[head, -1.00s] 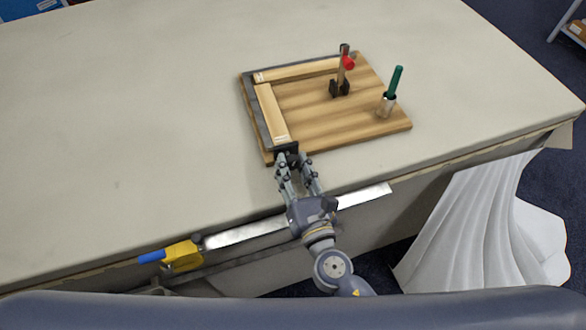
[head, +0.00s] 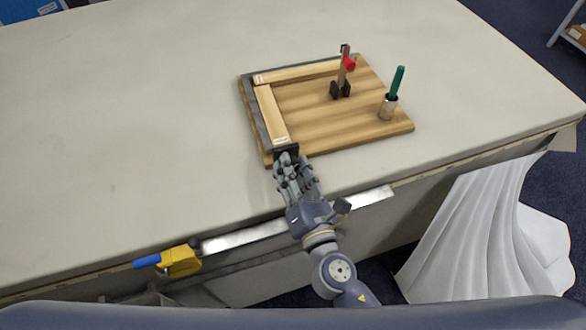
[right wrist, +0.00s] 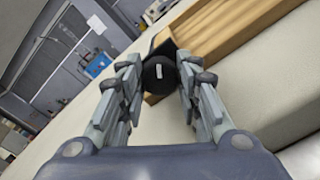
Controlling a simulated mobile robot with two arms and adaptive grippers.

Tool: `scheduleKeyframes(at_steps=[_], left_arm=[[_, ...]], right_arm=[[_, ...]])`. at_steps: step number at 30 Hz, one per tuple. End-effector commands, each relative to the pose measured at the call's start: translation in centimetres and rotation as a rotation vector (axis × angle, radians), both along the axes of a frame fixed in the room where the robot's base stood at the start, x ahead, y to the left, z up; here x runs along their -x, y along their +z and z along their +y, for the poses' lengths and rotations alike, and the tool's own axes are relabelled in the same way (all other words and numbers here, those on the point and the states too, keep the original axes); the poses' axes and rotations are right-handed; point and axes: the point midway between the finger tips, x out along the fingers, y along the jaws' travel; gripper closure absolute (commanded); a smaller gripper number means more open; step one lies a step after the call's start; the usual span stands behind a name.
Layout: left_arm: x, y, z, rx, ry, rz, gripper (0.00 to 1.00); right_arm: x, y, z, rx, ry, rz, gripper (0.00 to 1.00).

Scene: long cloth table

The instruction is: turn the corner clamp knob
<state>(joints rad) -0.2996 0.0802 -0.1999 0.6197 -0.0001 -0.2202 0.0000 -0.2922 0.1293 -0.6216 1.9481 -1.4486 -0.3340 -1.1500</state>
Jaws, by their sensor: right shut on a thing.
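The round black corner clamp knob (right wrist: 158,74) shows in the right wrist view between the two fingertips of my right gripper (right wrist: 160,78). The gripper is shut on it from both sides. In the head view my right gripper (head: 288,164) reaches in from the front to the near left corner of the wooden board (head: 350,126). The black clamp end (head: 285,148) there sits at the near end of a pale wooden strip (head: 271,112); the fingers hide the knob in this view. My left gripper is not in view.
A second pale strip (head: 300,72) meets the first at the far left corner. An upright clamp with a red handle (head: 349,64) and a holder (head: 388,108) with a green-handled tool (head: 397,80) stand on the board. A yellow-and-blue tool (head: 180,261) is at the table's front edge. The table's left side is clear.

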Motion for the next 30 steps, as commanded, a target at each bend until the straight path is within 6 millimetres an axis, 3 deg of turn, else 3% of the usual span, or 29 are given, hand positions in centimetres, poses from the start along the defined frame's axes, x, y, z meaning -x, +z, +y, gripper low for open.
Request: scheduleKeyframes(at_steps=[3, 4, 6, 23, 30], left_arm=[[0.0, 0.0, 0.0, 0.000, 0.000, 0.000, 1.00], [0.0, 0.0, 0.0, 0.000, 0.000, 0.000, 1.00], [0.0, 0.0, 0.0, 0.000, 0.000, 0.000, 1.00], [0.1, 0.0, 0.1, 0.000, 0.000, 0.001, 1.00], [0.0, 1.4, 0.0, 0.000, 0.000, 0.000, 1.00]], right_arm=[[0.0, 0.0, 0.0, 0.000, 0.000, 0.001, 0.92], [0.0, 0.0, 0.0, 0.000, 0.000, 0.001, 0.64], [0.0, 0.0, 0.0, 0.001, -0.001, 0.000, 0.48], [0.0, -0.2, -0.1, 0.006, -0.003, 0.003, 0.47], [0.0, 0.1, -0.2, 0.176, -0.003, -0.047, 0.47]])
